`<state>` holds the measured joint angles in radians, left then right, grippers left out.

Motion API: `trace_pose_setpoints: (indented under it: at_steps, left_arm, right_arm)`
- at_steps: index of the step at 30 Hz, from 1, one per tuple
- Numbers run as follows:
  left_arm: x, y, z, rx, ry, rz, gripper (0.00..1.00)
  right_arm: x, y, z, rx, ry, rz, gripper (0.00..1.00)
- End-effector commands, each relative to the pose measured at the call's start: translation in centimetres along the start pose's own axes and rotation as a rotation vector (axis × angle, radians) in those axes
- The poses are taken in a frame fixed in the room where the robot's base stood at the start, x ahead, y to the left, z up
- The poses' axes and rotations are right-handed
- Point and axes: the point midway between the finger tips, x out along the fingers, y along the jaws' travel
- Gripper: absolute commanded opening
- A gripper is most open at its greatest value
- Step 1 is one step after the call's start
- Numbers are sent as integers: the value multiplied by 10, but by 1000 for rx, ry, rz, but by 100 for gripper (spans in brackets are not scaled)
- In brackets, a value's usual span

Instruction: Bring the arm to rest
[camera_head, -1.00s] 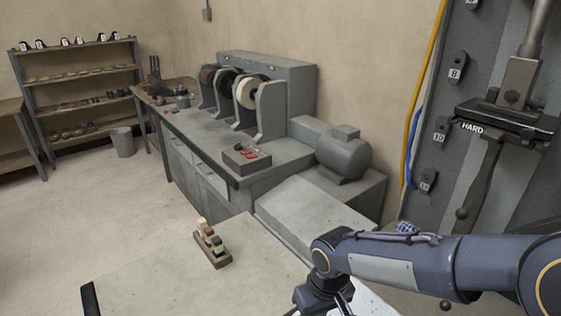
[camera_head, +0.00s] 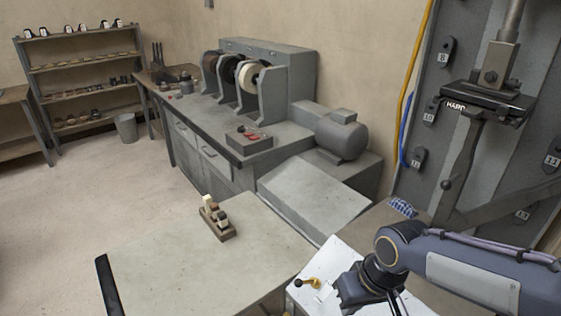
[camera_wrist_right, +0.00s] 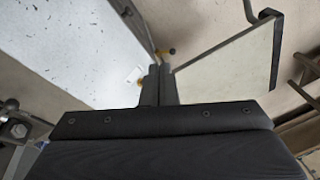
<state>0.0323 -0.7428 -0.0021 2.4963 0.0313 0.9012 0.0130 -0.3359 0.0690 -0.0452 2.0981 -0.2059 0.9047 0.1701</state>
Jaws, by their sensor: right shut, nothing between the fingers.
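My right arm comes in from the lower right in the head view. Its dark right gripper (camera_head: 358,288) hangs low over a white speckled surface (camera_head: 330,262). In the right wrist view, the two black fingers (camera_wrist_right: 158,76) are together with nothing between them. They point toward the gap between the white speckled surface and a pale table. My left gripper is in neither view.
A pale table (camera_head: 170,260) bears a wooden block with small pieces (camera_head: 217,220). A grey machine panel (camera_head: 420,150) with a press labelled HARD stands at right. A grinding bench (camera_head: 235,125) is behind; floor at left is clear.

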Motion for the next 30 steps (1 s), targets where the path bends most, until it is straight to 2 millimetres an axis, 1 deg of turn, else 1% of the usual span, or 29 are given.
trace_pose_setpoints:
  at_steps: [1, 5, 9, 12, 15, 18, 21, 30]
  left_arm:
    - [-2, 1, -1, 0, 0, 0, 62]
    - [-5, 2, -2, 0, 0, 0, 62]
    - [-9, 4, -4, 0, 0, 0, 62]
    - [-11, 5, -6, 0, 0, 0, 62]
    - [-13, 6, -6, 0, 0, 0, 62]
    - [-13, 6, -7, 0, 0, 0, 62]
    - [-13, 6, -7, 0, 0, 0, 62]
    - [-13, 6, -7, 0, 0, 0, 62]
  right_arm:
    - [-11, 6, 8, 28, 26, -13, 0]
    - [-35, 19, 33, 102, 96, -47, 0]
    - [-60, 30, 72, 205, 205, -85, 0]
    - [-69, 32, 95, 263, 277, -99, 0]
    - [-72, 31, 111, 303, 331, -105, 0]
    - [-73, 30, 120, 325, 364, -108, 0]
    - [-73, 30, 123, 334, 376, -108, 0]
    - [-73, 30, 123, 333, 377, -109, 0]
